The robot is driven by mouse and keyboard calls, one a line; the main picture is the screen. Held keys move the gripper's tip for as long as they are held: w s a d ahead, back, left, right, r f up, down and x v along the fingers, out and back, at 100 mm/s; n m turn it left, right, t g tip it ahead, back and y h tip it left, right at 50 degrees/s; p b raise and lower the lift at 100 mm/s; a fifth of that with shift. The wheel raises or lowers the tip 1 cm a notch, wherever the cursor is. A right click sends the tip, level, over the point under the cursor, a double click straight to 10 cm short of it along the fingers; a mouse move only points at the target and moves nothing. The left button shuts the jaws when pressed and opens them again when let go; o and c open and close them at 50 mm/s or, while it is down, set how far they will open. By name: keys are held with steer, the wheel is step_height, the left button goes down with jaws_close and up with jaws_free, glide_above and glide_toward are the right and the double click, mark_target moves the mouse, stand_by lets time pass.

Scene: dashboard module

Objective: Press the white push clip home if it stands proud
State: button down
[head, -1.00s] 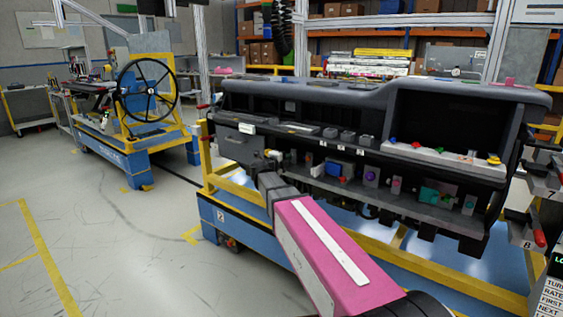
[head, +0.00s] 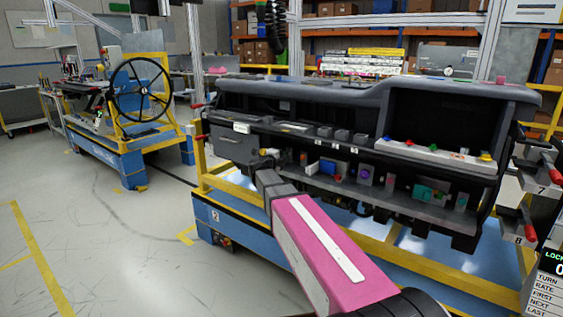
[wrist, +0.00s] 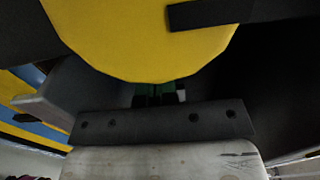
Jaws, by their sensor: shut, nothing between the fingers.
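My arm reaches from the bottom of the head view to the left part of the dashboard's open lower shelf (head: 400,202). Its grey end lies in front of the shelf's left end, and the fingertips are hard to make out there. In the wrist view my gripper (wrist: 157,97) shows as small dark tips, close together and empty, partly hidden below a large yellow rounded shape (wrist: 145,40). A small white patch (wrist: 181,96) shows just right of the tips. I cannot tell whether it is the white push clip or how far anything stands out.
A pale strip (head: 425,153) with red, green and yellow knobs lies on the upper ledge at right. Small coloured parts stand along the lower shelf. A yellow rail and blue base (head: 240,225) run below the dashboard.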

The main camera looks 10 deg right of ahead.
steer(key=shift+w+d, duration=0.25)
steer(key=shift+w, duration=0.3)
steer(key=v, duration=1.7)
step_height(320, 180, down, 8)
steer(key=w+a+n+t+y, duration=0.2)
steer(key=w+n+t+y, duration=0.15)
steer(key=n+y, duration=1.3)
steer(key=s+d+f+n+g, duration=0.3)
steer(key=s+f+n+g, duration=0.1)
steer(key=f, duration=0.4)
steer(key=s+d+f+n+g, duration=0.2)
steer(key=s+f+n+g, duration=0.3)
steer(key=s+f, duration=0.3)
steer(key=shift+s+d+g+h, duration=0.35)
steer(key=shift+s+d+g, duration=0.05)
steer(key=shift+s+g, duration=0.15)
